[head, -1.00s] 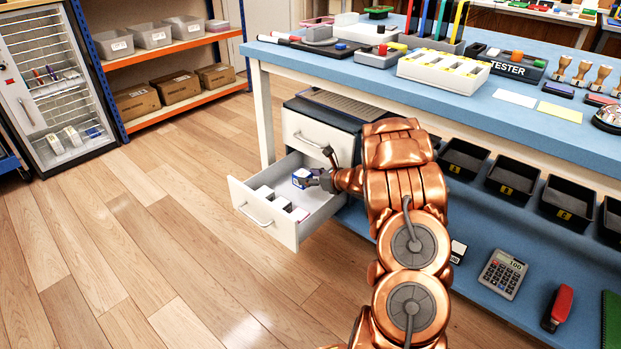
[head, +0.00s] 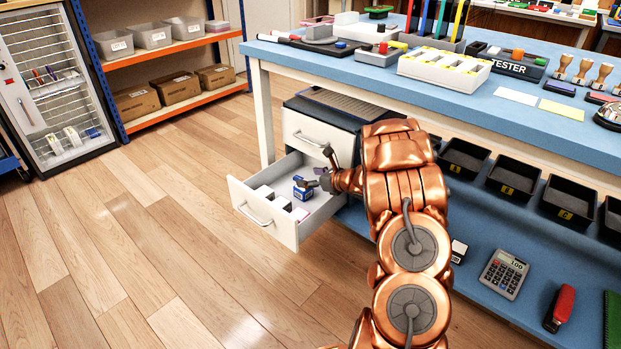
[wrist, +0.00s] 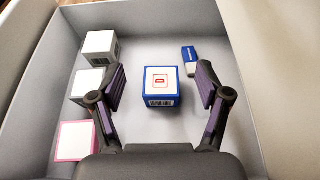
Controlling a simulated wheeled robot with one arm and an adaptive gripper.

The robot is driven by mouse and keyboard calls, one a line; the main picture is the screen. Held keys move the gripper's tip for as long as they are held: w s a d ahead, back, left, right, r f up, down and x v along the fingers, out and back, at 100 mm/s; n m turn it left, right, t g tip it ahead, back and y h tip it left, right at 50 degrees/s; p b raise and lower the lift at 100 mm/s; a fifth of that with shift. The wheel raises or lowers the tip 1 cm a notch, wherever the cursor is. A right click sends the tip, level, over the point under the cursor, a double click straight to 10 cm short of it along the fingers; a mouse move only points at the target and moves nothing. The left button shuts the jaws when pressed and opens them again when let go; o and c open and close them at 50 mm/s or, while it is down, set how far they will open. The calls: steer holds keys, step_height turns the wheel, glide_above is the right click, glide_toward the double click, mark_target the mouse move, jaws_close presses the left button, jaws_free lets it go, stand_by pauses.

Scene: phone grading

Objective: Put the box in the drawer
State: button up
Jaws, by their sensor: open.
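The box (wrist: 160,92), blue with a white top and a red mark, stands upright inside the open drawer (head: 262,216). It also shows in the head view (head: 303,190). In the wrist view my gripper (wrist: 162,78) is open, one finger on each side of the box with a gap on both sides. In the head view my gripper (head: 323,168) reaches into the drawer from the right. The box appears to rest on the drawer floor.
Two white boxes (wrist: 101,46) (wrist: 88,84) and a pink-edged white box (wrist: 75,140) line the drawer's left side in the wrist view. A small blue-and-white item (wrist: 190,61) lies beyond the right finger. The workbench (head: 400,95) overhangs the drawer unit.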

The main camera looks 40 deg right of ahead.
steer(key=shift+r, duration=0.15)
steer(key=s+d+p, duration=0.1)
steer(key=s+p, duration=0.1)
steer(key=s, duration=0.4)
steer(key=s+d+r+p, duration=0.1)
steer(key=s+d+p, duration=0.1)
steer(key=s, duration=0.4)
steer(key=shift+s+r+p, duration=0.2)
steer(key=shift+s+p, duration=0.2)
steer(key=shift+p, duration=0.2)
